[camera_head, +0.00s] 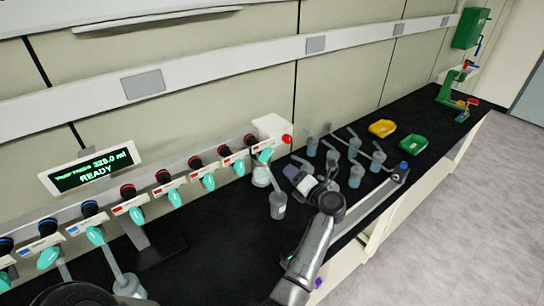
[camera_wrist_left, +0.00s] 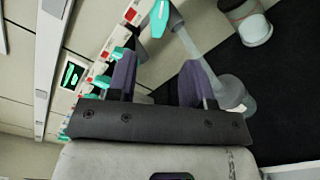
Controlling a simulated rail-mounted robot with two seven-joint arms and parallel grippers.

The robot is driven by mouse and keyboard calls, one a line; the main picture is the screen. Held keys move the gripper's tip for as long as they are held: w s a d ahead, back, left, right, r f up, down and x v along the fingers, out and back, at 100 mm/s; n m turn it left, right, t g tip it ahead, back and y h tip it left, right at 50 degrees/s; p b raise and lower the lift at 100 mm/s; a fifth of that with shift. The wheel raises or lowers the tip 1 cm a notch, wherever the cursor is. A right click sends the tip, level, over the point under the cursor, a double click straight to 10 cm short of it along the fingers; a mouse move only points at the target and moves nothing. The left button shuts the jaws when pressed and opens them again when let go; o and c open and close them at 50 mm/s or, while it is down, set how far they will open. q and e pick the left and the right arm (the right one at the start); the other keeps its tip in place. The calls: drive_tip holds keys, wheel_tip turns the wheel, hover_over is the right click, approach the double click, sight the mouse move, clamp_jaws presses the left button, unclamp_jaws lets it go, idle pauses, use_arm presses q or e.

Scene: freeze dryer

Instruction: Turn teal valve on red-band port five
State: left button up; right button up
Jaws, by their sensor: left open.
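The manifold's rightmost red-band port (camera_head: 237,157) has a teal valve (camera_head: 265,155), which also shows at the top of the left wrist view (camera_wrist_left: 160,18). A clear flask (camera_head: 277,205) hangs below this valve on a tilted neck, and it shows in the left wrist view too (camera_wrist_left: 232,92). My left gripper (camera_head: 298,178) has purple fingers and is just right of the valve and flask. It is open with nothing between its fingers (camera_wrist_left: 155,80). In the left wrist view, its right finger partly overlaps the flask; contact cannot be told. My right gripper is not in view.
More red-band and blue-band ports with teal valves run left, past a READY display (camera_head: 92,170). Several loose flasks (camera_head: 355,175) stand on the black bench (camera_head: 225,240) behind my arm. Yellow (camera_head: 382,128) and green (camera_head: 413,144) trays lie farther right.

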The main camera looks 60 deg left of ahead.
sight(270, 155)
use_arm(q)
drive_tip(key=a, duration=0.3)
drive_tip(key=a+p, duration=0.1)
drive_tip(key=a, duration=0.2)
drive_tip(key=a+p, duration=0.1)
drive_tip(key=a, duration=0.3)
drive_tip(key=shift+s+r, duration=0.1)
drive_tip(key=shift+s, duration=0.3)
drive_tip(key=shift+a, duration=0.65)
